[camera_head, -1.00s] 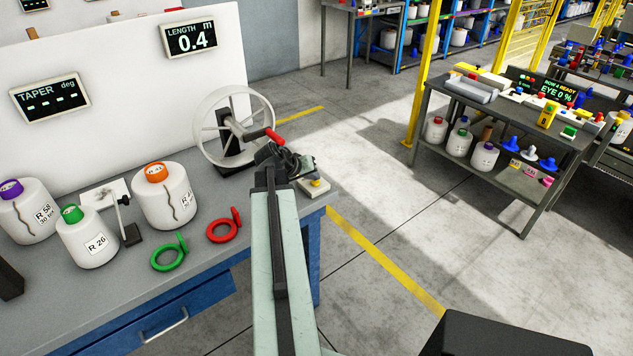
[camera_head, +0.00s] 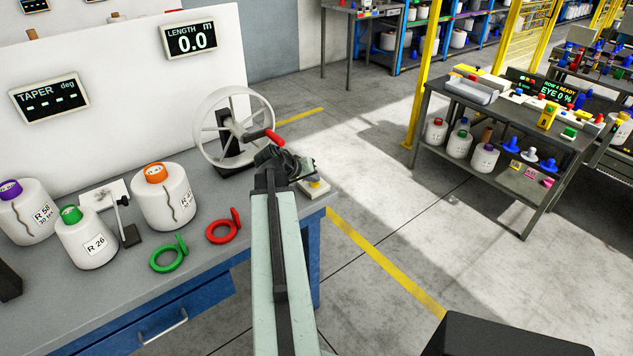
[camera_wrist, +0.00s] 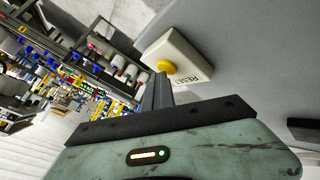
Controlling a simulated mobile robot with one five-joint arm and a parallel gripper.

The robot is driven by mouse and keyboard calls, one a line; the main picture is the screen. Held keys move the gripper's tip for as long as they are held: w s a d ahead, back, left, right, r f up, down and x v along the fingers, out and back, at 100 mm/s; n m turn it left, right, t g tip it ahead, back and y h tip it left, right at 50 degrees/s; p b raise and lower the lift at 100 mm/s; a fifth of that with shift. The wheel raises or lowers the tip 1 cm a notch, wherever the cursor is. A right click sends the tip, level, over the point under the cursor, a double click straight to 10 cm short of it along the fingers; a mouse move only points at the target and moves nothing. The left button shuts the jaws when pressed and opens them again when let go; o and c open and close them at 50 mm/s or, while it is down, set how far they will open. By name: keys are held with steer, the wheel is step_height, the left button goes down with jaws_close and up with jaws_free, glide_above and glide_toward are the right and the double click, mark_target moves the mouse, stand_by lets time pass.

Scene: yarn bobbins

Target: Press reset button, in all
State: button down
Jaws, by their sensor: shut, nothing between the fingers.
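The reset button is a yellow dome (camera_head: 316,183) on a pale box (camera_head: 317,193) at the bench's right corner. In the wrist view the yellow dome (camera_wrist: 168,68) sits on the white box (camera_wrist: 185,50) marked RESET. My gripper (camera_head: 307,168) is shut and empty, with its tip right by the button. In the wrist view the shut fingers (camera_wrist: 159,80) end at the dome's edge; I cannot tell whether they touch it. The length display (camera_head: 191,39) reads 0.0 m. The taper display (camera_head: 50,97) shows dashes.
A spoked wheel with a red handle (camera_head: 273,136) stands just left of my gripper. White bobbins (camera_head: 165,200), a green ring (camera_head: 169,256) and a red ring (camera_head: 222,229) are on the bench. A second loaded table (camera_head: 500,130) stands across the open floor.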

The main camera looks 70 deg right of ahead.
mark_target(313, 185)
steer(key=shift+r+p, duration=0.7)
steer(key=shift+r, duration=0.15)
step_height(313, 185, up, 5)
steer(key=p, duration=0.5)
stand_by(0.3)
